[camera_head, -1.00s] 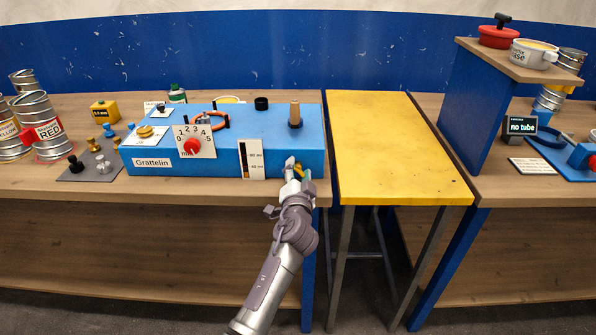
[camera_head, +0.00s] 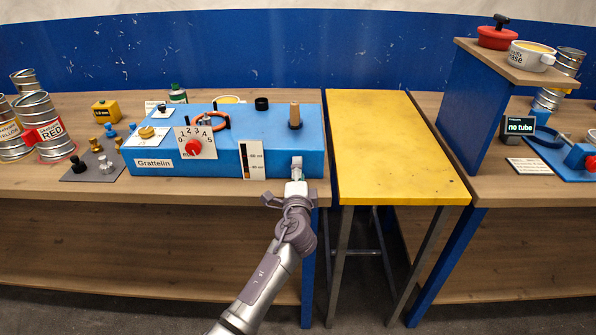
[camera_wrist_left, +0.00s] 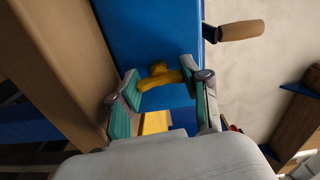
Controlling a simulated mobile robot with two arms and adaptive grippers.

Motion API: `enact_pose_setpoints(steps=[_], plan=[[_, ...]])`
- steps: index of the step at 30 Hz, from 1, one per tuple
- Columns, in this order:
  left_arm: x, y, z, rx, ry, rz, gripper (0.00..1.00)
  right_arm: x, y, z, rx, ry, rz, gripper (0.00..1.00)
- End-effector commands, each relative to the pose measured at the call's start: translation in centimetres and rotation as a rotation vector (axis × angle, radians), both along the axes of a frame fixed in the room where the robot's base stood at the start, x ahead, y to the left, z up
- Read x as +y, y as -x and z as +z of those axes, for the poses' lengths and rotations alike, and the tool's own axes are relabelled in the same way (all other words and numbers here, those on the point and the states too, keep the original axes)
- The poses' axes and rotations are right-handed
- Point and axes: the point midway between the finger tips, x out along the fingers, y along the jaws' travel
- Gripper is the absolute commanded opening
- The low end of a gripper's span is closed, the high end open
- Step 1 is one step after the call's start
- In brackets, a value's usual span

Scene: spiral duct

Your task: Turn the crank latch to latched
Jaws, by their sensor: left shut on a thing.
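The crank latch is a yellow crank (camera_wrist_left: 158,82) on the front face of the blue Grattelin machine (camera_head: 268,125), near its right end. In the left wrist view the crank lies between the green-padded fingers of my left gripper (camera_wrist_left: 165,92), which is shut on it. In the head view my left gripper (camera_head: 296,174) is at the machine's lower right front and hides the crank. The latch's exact angle cannot be told there. My right gripper is not in view.
The machine carries a wooden handle (camera_head: 295,114), a red dial knob (camera_head: 193,147) and a gauge strip (camera_head: 252,160). A yellow table (camera_head: 385,140) stands close on the right. The wooden bench edge (camera_head: 230,197) runs below the gripper. Tins (camera_head: 45,125) stand at the far left.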

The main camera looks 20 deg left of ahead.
Motion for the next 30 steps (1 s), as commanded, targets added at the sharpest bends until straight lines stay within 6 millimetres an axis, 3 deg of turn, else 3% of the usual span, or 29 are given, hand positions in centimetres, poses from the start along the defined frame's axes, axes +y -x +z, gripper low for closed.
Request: enact_pose_setpoints(steps=[16, 17, 21, 30], plan=[[-0.08, 0.00, 0.00, 0.006, -0.020, -0.002, 0.12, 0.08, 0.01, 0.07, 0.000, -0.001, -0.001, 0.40], [-0.08, 0.00, -0.01, 0.006, -0.020, -0.002, 0.52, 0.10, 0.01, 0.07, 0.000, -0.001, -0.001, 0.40], [-0.06, -0.01, -0.01, 0.006, -0.020, -0.002, 0.73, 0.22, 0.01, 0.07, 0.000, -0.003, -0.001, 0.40], [-0.03, 0.03, -0.17, 0.009, -0.019, 0.000, 0.73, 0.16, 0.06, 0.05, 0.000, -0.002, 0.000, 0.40]])
